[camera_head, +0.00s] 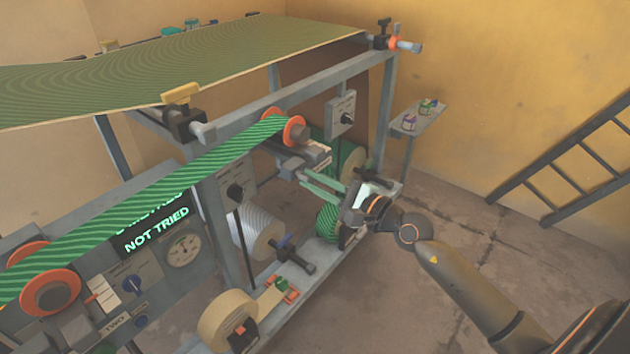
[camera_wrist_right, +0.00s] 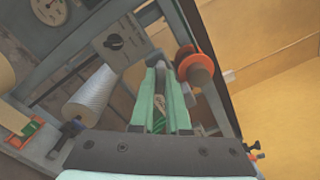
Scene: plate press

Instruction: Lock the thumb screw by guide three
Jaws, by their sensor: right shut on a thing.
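My right gripper (camera_head: 304,178) has pale green fingers that reach left to a grey slide block (camera_head: 288,164) below an orange-flanged roller (camera_head: 294,130). The gripper is shut on a small part there, apparently the thumb screw, which is mostly hidden at the fingertips. In the right wrist view the fingers of the right gripper (camera_wrist_right: 161,68) point away toward the frame, with the orange roller (camera_wrist_right: 197,68) just right of them. I cannot read a label for guide three. My left gripper is not in view.
A green striped web (camera_head: 165,190) runs over the rollers. A display (camera_head: 157,230) reads "NOT TRIED". A dial panel (camera_head: 343,112) hangs on the frame behind my gripper. A white roll (camera_head: 258,232) and a tan roll (camera_head: 228,316) sit lower. A ladder (camera_head: 570,165) leans at right; floor there is clear.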

